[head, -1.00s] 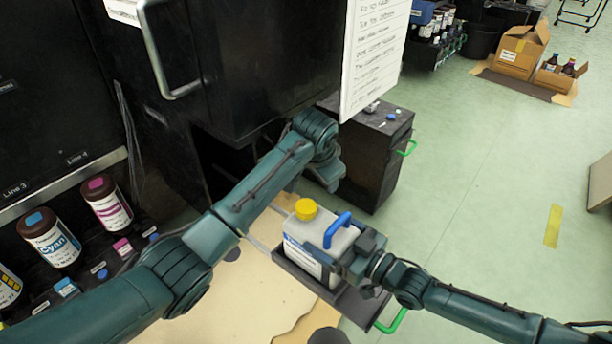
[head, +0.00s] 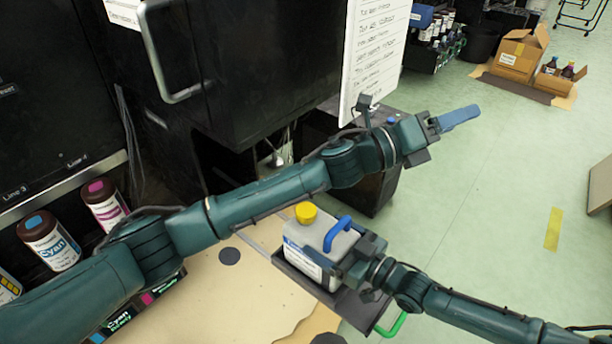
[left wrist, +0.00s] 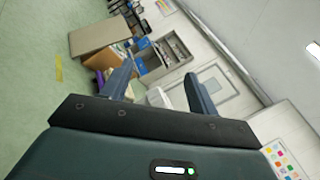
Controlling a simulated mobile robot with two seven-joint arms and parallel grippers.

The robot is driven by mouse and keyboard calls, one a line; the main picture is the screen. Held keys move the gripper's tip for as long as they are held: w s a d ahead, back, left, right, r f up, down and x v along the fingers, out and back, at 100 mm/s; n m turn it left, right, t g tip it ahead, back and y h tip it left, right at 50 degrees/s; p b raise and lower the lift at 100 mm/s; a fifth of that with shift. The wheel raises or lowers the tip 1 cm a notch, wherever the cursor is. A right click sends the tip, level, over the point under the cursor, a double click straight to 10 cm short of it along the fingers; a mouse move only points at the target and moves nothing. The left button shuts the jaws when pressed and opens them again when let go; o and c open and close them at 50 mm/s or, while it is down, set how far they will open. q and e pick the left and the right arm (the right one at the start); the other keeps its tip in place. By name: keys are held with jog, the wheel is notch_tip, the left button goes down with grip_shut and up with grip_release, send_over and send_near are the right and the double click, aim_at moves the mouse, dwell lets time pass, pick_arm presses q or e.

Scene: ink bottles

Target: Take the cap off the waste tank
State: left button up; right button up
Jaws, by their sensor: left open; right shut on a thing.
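The waste tank (head: 308,243) is a whitish box-shaped container with a yellow cap (head: 306,212) on top and a blue handle (head: 338,232). It stands upright in a dark tray (head: 350,305), and the cap is on it. My right gripper (head: 355,258) is shut on the tank's right side, by the handle; its exact grip is partly hidden. My left gripper (head: 462,117) is open and empty, up and right of the tank, pointing away from it over the floor. Its two spread fingers show in the left wrist view (left wrist: 160,78) with nothing between them.
A dark cabinet (head: 255,70) stands behind the tank, and a low black cart (head: 375,195) is behind my left forearm. Cyan (head: 48,242) and magenta (head: 104,205) bottles stand at left. Cardboard boxes (head: 518,55) lie far right.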

pick_arm(q)
jog(key=s+r+m+g, duration=0.1)
jog(key=s+m+g, duration=0.6)
jog(key=m, duration=0.6)
jog(key=m+y, duration=0.9)
jog(key=y, duration=1)
send_over(306, 210)
jog(key=d, duration=0.1)
notch_tip(306, 210, down, 14)
jog(key=shift+w+f, duration=0.1)
jog(key=shift+f, duration=0.05)
jog(key=shift+a, duration=0.35)
jog(key=shift+a+f+n, duration=0.1)
jog(key=shift+n, duration=0.2)
jog(key=shift+f, duration=3.9)
jog(key=shift+c, duration=0.3)
